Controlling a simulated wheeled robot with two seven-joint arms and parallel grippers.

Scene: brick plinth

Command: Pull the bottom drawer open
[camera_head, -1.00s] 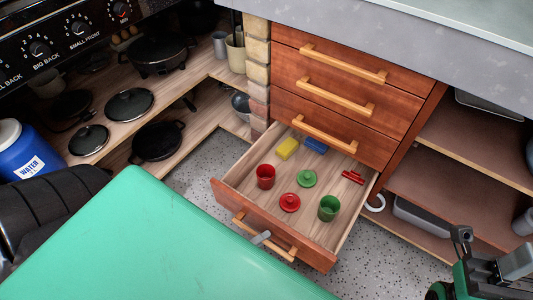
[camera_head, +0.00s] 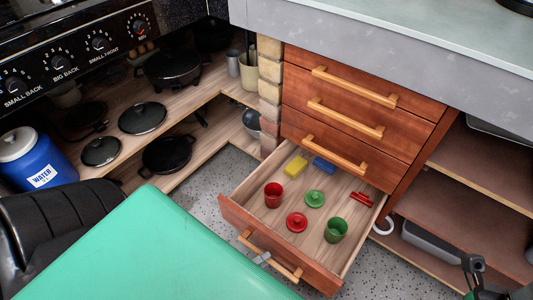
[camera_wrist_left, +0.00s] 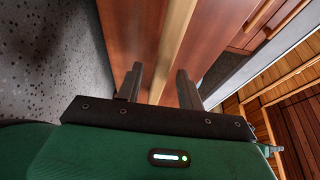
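The bottom drawer (camera_head: 232,212) stands well out from the wooden cabinet (camera_head: 350,106). Inside lie a red cup (camera_head: 273,195), a green cup (camera_head: 336,230), a red lid (camera_head: 296,222), a green lid (camera_head: 315,198), a yellow block (camera_head: 296,166), a blue block (camera_head: 324,166) and a small red piece (camera_head: 361,199). My left gripper (camera_head: 262,258) is at the drawer's light wood handle (camera_head: 288,271). In the left wrist view its fingers (camera_wrist_left: 160,88) are apart, with the handle bar (camera_wrist_left: 177,35) between them and gaps beside it. My right gripper (camera_head: 475,270) shows only partly at the lower right.
The drawers above are shut. Open shelves (camera_head: 470,170) stand right of the cabinet, with a grey bin (camera_head: 425,242) low down. Pans and a blue water jug (camera_head: 37,160) are at the left. Speckled floor shows around the drawer.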

